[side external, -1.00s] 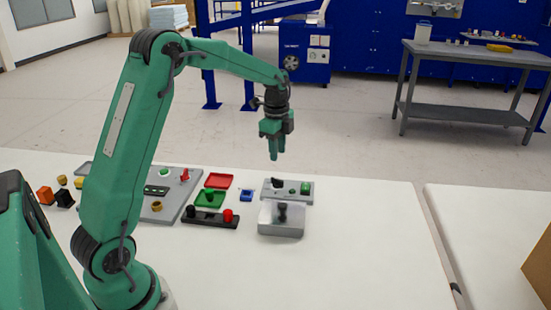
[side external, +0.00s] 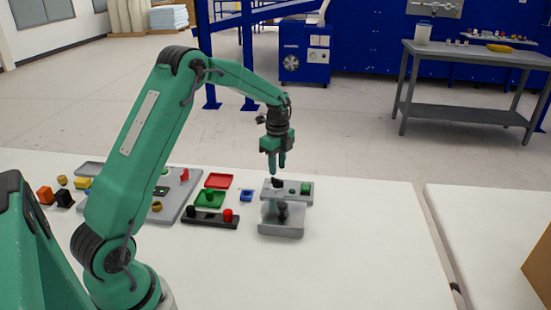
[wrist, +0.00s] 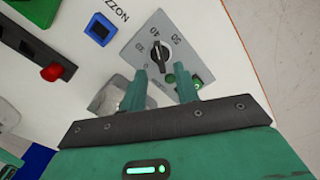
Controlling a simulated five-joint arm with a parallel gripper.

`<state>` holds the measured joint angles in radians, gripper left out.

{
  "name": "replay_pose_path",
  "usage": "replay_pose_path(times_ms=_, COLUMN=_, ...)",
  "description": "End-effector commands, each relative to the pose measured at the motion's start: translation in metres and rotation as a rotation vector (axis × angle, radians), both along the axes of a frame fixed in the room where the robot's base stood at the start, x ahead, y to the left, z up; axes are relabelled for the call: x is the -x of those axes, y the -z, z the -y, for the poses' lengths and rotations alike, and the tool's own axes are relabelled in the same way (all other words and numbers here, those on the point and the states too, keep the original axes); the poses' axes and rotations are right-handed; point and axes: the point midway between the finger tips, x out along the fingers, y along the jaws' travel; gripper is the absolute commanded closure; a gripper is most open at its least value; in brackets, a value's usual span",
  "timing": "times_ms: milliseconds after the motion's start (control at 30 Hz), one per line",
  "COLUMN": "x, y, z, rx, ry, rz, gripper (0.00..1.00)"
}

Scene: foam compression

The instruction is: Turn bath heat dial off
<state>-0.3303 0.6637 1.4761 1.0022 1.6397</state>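In the side view the dark knob (side external: 277,183) stands at the left part of the same panel (side external: 292,196). My gripper (side external: 277,169) points down just above the knob, its fingertips apart with nothing between them. In the wrist view the gripper (wrist: 162,74) is open, its two fingers near the lower side of the knob. I cannot tell whether either finger touches it.
A green button (side external: 305,188) sits on the panel right of the knob. A grey block (side external: 277,229) with a dark post stands in front. Left are a blue piece (side external: 247,195), a red tray (side external: 218,181) and a black bar (side external: 207,220). The table's right side is clear.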

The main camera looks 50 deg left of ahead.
Motion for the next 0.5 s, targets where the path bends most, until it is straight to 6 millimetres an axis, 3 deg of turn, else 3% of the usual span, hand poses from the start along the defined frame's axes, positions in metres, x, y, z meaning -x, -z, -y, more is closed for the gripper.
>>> replay_pose_path(times_ms=200, x=0.001, y=0.028, z=0.0, rx=0.001, ry=0.0, rz=-0.003, gripper=0.69)
replay_pose_path(times_ms=500, x=0.0, y=0.045, z=0.0, rx=0.0, ry=0.0, rz=0.001, gripper=0.69)
